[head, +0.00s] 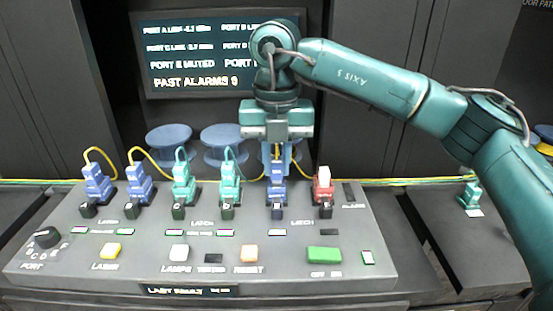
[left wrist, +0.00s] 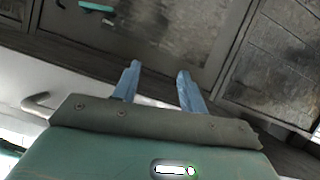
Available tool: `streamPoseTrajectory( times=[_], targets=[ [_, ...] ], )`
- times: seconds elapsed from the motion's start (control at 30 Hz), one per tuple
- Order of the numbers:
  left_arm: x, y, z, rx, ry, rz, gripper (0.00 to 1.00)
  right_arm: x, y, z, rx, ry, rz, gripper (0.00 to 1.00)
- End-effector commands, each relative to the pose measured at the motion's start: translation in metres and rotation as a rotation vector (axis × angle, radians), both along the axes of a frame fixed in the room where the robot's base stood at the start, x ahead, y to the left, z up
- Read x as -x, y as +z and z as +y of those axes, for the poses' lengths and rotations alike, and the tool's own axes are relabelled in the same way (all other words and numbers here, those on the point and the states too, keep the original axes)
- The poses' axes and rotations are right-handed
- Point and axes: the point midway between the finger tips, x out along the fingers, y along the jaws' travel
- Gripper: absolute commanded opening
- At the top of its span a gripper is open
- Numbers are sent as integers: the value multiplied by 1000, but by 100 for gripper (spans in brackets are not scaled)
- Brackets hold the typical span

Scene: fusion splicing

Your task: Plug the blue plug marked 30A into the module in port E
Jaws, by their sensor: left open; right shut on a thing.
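My right gripper (head: 277,155) comes down from above and is shut on a blue plug (head: 277,188). The plug is upright at the fifth position from the left in the row on the console, and a small dark block stands just in front of it. Its 30A mark is not readable, and I cannot tell whether it is fully seated. The port letters by the row are too small to read surely. My left gripper shows only in the left wrist view (left wrist: 157,85), with its two blue fingers apart and nothing between them.
Two blue plugs (head: 97,186), two teal plugs and a red plug (head: 323,185) stand in the same row on the grey console (head: 130,270). Yellow cables and blue spools (head: 170,146) are behind. A teal plug (head: 471,194) stands on the right surface. A status screen (head: 200,75) hangs behind.

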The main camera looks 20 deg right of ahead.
Motion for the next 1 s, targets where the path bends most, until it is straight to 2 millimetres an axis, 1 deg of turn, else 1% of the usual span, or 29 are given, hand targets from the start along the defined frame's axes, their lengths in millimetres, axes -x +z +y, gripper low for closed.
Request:
streamPoseTrajectory(
  times=[0.37, 0.9, 1.0],
  targets=[
    [-4, 2, 0, -1, 0, -10, 43, 0, -1, 0, 0, 0, 0, 0],
    [-3, -7, 0, 0, -1, -8, 43, 0, -11, 0, 0, 0, 0, 0],
    [-2, -7, 0, 0, -1, -4, 43, 0, -10, 0, 0, 0, 0, 0]
  ],
)
